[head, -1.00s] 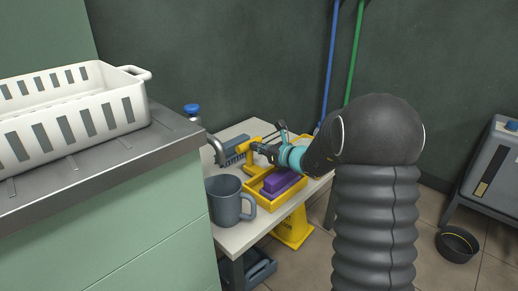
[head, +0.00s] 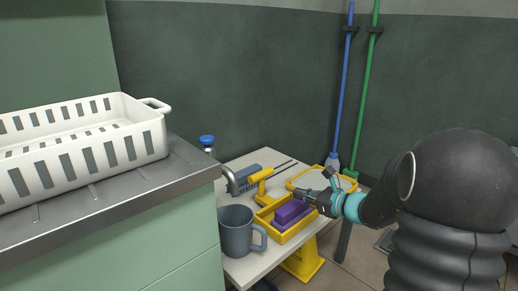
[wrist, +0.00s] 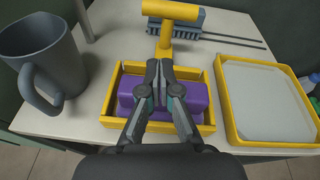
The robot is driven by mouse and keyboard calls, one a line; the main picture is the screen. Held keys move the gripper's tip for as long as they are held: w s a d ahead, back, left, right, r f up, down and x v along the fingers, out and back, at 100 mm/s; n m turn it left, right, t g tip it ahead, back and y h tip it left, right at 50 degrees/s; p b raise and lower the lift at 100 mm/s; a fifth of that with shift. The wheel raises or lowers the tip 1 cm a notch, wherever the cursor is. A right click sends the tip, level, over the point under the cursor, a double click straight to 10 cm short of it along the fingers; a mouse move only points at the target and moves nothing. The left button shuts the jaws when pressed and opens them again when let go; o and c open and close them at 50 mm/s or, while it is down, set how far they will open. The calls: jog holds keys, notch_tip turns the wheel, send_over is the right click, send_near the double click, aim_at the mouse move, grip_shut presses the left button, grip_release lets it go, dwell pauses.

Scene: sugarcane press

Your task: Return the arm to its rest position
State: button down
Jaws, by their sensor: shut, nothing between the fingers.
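My gripper (head: 298,195) is shut and empty, above the small table beside the counter. In the wrist view its closed fingers (wrist: 160,72) show over a purple block (wrist: 190,98), which lies in a yellow tray (wrist: 110,111). In the head view the purple block (head: 290,212) and yellow tray (head: 281,235) show just below and left of my gripper. My black arm reaches in from the right side of the head view. Whether the fingertips touch anything below cannot be told.
A grey mug (head: 237,232) stands left of the tray. A yellow-handled tool (head: 262,178) and grey brush (head: 240,181) lie behind it. A second yellow tray (wrist: 228,105) holds a pale slab. A white basket (head: 85,140) stands on the counter (head: 120,200) at left.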

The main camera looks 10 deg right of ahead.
jog(key=s+f+n+g, duration=0.1)
jog(key=s+a+f+n+g, duration=0.2)
jog(key=s+f+n, duration=0.1)
jog(key=shift+s+f, duration=0.1)
jog(key=s+a+r+n+g+h+p, duration=0.1)
jog(key=s+r+n+g+h+p, duration=0.15)
jog(key=s+n, duration=0.65)
jog(key=s+a+r+n+g+h+p, duration=0.1)
jog(key=s+n+g+h, duration=0.25)
jog(key=s+n, duration=0.55)
jog(key=s+r+n+t+h+p, duration=0.3)
jog(key=s+r+n+p, duration=0.1)
jog(key=s+r, duration=0.6)
notch_tip(320, 180, up, 2)
jog(key=shift+s+r+n+p, duration=0.2)
jog(key=shift+s+n+p, duration=0.1)
jog(key=shift+s, duration=0.05)
